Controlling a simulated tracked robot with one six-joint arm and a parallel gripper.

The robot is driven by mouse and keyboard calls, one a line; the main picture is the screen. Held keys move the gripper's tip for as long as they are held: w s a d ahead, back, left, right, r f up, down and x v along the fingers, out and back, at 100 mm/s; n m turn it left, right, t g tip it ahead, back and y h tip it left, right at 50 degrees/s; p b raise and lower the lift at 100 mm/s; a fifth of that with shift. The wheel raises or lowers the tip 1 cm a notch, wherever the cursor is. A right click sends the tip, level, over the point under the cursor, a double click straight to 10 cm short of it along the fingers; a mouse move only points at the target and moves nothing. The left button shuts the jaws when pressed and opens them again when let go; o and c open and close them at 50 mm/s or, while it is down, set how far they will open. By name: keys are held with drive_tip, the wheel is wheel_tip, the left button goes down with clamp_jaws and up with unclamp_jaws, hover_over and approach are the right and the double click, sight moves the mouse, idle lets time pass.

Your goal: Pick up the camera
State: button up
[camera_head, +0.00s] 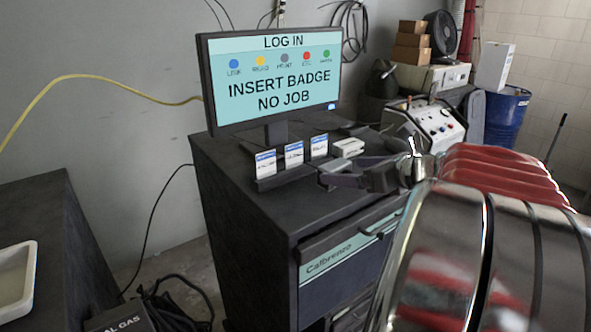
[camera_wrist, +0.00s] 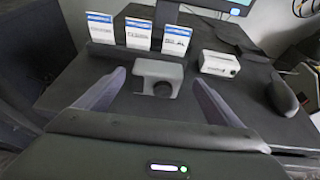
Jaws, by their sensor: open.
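The camera is a small grey box (camera_wrist: 158,72) with a dark round lens, standing on the dark cabinet top in the wrist view. It is in front of the badge rack, with the lens side toward my wrist. My gripper (camera_wrist: 155,80) is open, with one finger on each side of the camera in the picture and a visible gap to both. How far the fingertips reach along it I cannot tell.
The badge rack (camera_head: 285,175) holds three white-and-blue cards behind the camera. A small white box (camera_wrist: 219,64) lies to the right, and a dark mouse-like object (camera_wrist: 284,95) is farther right. The monitor (camera_head: 272,78) stands at the back of the cabinet (camera_head: 225,170).

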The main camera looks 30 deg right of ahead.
sight(342, 169)
drive_tip(key=x, duration=0.5)
drive_tip(key=shift+a+r, duration=0.1)
drive_tip(key=shift+a, duration=0.15)
drive_tip(key=shift+s, duration=0.1)
drive_tip(key=shift+c, duration=0.7)
drive_tip(key=c, duration=1.1)
drive_tip(key=shift+r, duration=0.15)
drive_tip(key=shift+c, duration=0.2)
wheel_tip(342, 169, up, 10)
drive_tip(key=shift+f, duration=0.1)
